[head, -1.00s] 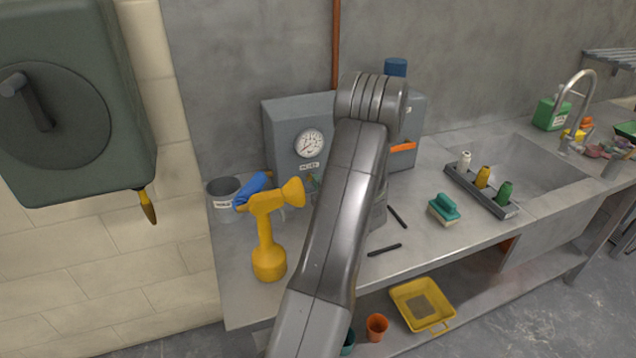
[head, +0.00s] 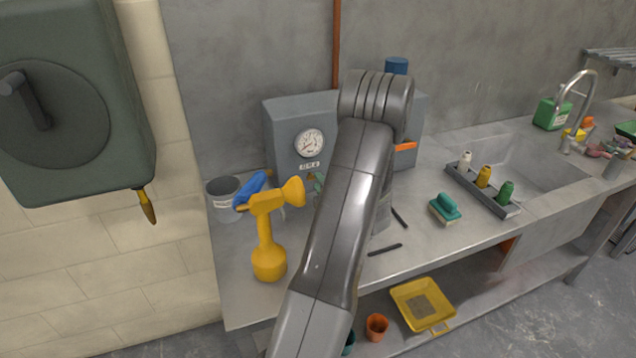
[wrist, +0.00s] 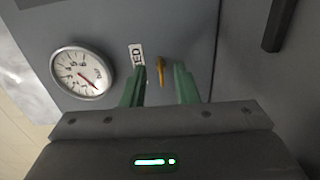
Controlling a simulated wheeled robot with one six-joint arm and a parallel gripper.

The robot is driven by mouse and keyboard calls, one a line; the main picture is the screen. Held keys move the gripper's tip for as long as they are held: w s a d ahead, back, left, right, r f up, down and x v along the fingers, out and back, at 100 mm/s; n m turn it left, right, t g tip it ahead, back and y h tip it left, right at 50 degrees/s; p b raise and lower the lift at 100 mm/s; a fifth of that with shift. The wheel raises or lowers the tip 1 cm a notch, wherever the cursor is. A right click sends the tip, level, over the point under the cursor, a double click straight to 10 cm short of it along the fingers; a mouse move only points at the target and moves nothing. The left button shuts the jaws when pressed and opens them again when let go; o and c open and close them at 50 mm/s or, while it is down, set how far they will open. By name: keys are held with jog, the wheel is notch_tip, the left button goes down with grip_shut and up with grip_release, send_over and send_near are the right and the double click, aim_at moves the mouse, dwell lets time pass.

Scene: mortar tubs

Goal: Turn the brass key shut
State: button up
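The brass key (wrist: 160,70) is on the front face of a grey box (wrist: 130,22), right of a small white label (wrist: 137,57) whose letters end in "ED". My gripper (wrist: 160,84) is open, with one green finger on each side of the key in the wrist view. I cannot tell whether either finger touches the key. Part of a green finger (head: 318,182) shows beside my arm.
A round gauge (wrist: 83,71) is left of the label. A teal-handled brush (head: 444,208) and bottle rack (head: 478,190) are to the right.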

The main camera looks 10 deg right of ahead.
jog(key=s, duration=0.4)
jog(key=s+d+b, duration=0.1)
jog(key=s, duration=0.3)
jog(key=s+d, duration=0.1)
jog(key=s, duration=0.3)
jog(key=shift+d+b, duration=0.15)
jog(key=shift+b, duration=0.25)
jog(key=shift+w, duration=0.15)
jog(key=w+a, duration=0.1)
jog(key=w, duration=0.3)
jog(key=w+p, duration=0.1)
jog(key=w, duration=0.3)
jog(key=w+a+p, duration=0.1)
jog(key=w, duration=0.4)
jog(key=shift+w+a, duration=0.1)
jog(key=shift+a, duration=0.25)
